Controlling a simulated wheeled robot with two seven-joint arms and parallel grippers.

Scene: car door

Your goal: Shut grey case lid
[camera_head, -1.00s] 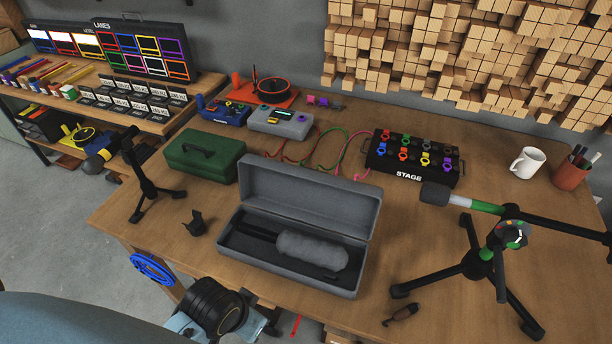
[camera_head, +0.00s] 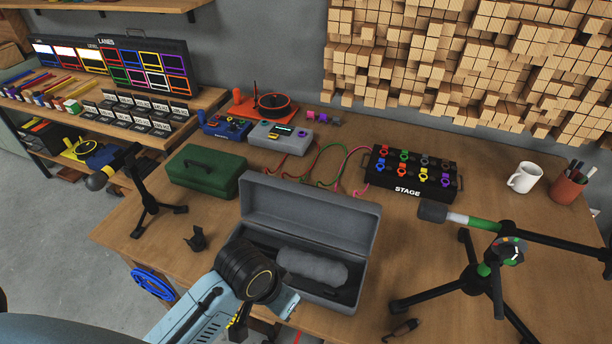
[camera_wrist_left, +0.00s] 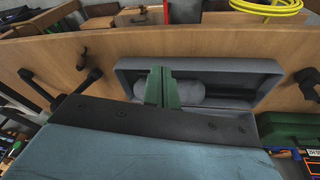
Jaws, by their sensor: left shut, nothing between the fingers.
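The grey case (camera_head: 325,298) stands open on the wooden table, with its lid (camera_head: 310,210) raised at the back. A fuzzy grey microphone (camera_head: 312,266) lies inside; it also shows in the left wrist view (camera_wrist_left: 190,93). My left arm comes in from the bottom and covers the case's front left corner in the head view, where its fingers are hidden. In the left wrist view my left gripper (camera_wrist_left: 162,72) has its green fingers together and empty, seen against the case's interior. I cannot tell whether it touches the case. My right gripper is not in view.
A black STAGE pedal box (camera_head: 410,178) is behind right. A microphone stand (camera_head: 485,270) occupies the right.

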